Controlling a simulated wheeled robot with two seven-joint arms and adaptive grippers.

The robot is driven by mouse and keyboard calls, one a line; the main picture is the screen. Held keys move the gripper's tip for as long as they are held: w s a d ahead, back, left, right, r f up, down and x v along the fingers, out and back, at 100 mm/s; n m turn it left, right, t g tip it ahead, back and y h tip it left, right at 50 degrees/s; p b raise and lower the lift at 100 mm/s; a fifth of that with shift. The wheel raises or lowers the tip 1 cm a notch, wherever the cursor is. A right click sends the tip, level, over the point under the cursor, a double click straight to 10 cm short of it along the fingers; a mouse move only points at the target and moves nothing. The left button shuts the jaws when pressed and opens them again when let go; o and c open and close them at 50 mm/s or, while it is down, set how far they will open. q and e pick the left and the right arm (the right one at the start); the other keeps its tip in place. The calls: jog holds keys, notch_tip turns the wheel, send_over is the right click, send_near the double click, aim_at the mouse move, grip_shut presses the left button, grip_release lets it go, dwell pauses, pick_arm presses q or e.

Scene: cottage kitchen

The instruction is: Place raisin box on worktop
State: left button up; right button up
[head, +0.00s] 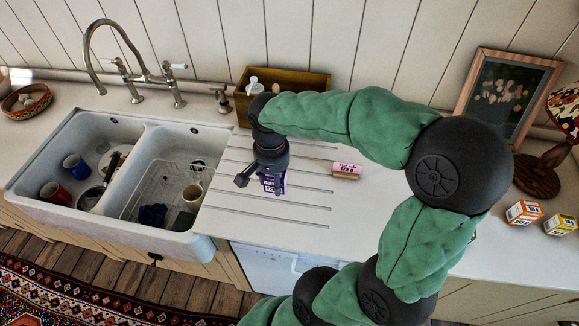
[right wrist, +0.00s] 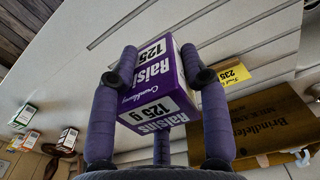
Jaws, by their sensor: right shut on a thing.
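The raisin box (head: 279,185) is purple and white, with "Raisins" and "125 g" on its faces in the right wrist view (right wrist: 155,88). My right gripper (head: 262,181) is shut on it, with fingers on both sides of the box in the right wrist view (right wrist: 160,65). It holds the box at the grooved part of the pale worktop (head: 310,211), right of the sink. The gripper partly hides the box in the head view. I cannot tell whether the box's bottom touches the worktop. My left gripper is not in view.
A pink-labelled pack (head: 347,170) lies right of the box. A wooden crate (head: 305,82) stands behind it by the wall. The double sink (head: 142,135) holds mugs and a wire rack. Orange (head: 523,212) and yellow (head: 560,224) boxes stand far right.

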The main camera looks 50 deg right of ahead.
jog(key=w+f+b, duration=0.1)
jog(key=w+f, duration=0.2)
jog(key=w, duration=0.1)
jog(key=w+f+b, duration=0.1)
jog(key=w+f, duration=0.2)
jog(key=w, duration=0.1)
jog(key=w+d+f+b, duration=0.1)
jog(key=w+f, duration=0.2)
jog(key=w, duration=0.2)
jog(key=shift+w+f, duration=0.45)
jog(key=shift+f, duration=0.05)
jog(key=shift+f+b, duration=0.7)
jog(key=shift+f, duration=0.8)
jog(key=shift+f, duration=0.15)
jog(key=o, duration=1.2)
